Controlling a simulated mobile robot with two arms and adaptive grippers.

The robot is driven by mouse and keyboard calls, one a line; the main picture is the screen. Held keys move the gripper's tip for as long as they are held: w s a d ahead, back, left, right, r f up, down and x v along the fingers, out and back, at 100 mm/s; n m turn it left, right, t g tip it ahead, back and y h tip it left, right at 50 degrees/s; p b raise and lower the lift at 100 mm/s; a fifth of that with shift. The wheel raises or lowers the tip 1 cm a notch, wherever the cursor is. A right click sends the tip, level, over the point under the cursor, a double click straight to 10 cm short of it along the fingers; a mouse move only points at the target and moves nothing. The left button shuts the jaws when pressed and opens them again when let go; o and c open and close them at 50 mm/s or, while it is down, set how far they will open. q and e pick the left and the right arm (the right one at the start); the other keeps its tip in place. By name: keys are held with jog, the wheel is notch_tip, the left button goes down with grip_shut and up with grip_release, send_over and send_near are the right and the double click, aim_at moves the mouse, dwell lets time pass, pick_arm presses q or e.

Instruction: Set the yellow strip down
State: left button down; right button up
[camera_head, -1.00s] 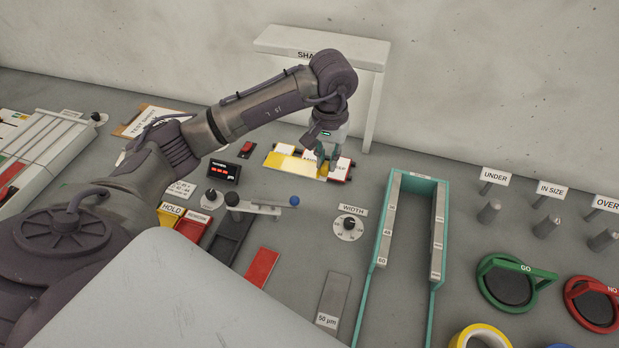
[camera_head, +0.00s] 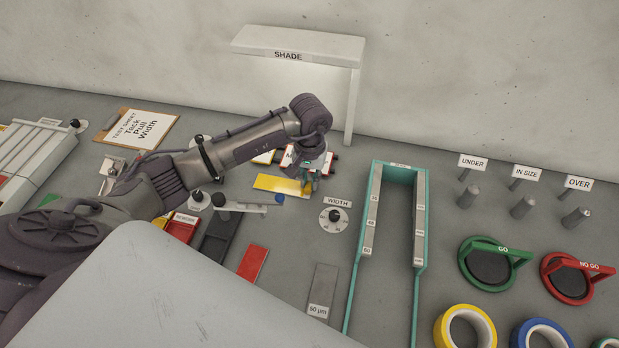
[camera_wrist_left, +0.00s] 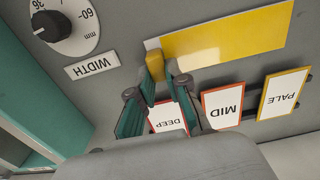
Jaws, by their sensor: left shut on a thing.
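The yellow strip (camera_head: 278,185) is a flat yellow bar with a pale end, in front of the shade cards in the head view. It also shows in the wrist view (camera_wrist_left: 232,34), with an upright yellow tab at its end. My left gripper (camera_head: 307,186) is shut on that tab; its teal fingers (camera_wrist_left: 157,80) stand on either side of it. The strip looks flat and close to the grey bench, but I cannot tell whether it touches. My right gripper is not in view.
The DEEP (camera_wrist_left: 166,119), MID (camera_wrist_left: 222,107) and PALE (camera_wrist_left: 284,94) cards lie behind the strip. The WIDTH dial (camera_head: 334,218) is in front and to the right. The white SHADE stand (camera_head: 300,43) rises behind.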

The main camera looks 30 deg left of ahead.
pick_arm(q)
jog(key=c, duration=1.1)
grip_release()
jog(key=shift+c, duration=0.2)
jog(key=shift+r+p, duration=0.2)
jog(key=shift+p, duration=0.15)
jog(key=shift+w+r+b, duration=0.1)
jog(key=shift+r+b, duration=0.2)
jog(key=shift+b, duration=0.1)
notch_tip(320, 180, up, 11)
jog(key=b, duration=0.3)
